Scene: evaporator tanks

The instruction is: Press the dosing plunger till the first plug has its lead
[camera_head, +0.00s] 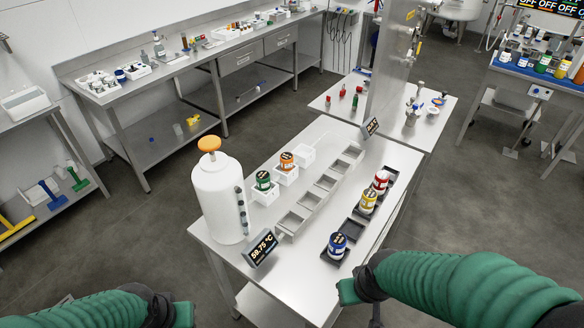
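The white dosing tank (217,200) stands at the left end of the near table, with an orange plunger knob (209,144) on top. The knob stands clear of the tank's shoulder, and neither gripper touches it. No part is plainly recognisable as a plug. A row of empty grey trays (309,200) runs away from the tank along the table. My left gripper (178,312) is at the bottom left, below and left of the tank, partly cut off by the frame. My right gripper (357,297) is by the table's near right edge, apart from the jars. Their finger gaps are unclear.
Green (263,181) and orange (287,161) jars sit in white boxes. Blue (337,246), yellow (368,201) and red (381,182) jars stand in black trays. A display (262,248) reading about 59.75 °C stands before the tank. A metal panel (395,60) rises behind.

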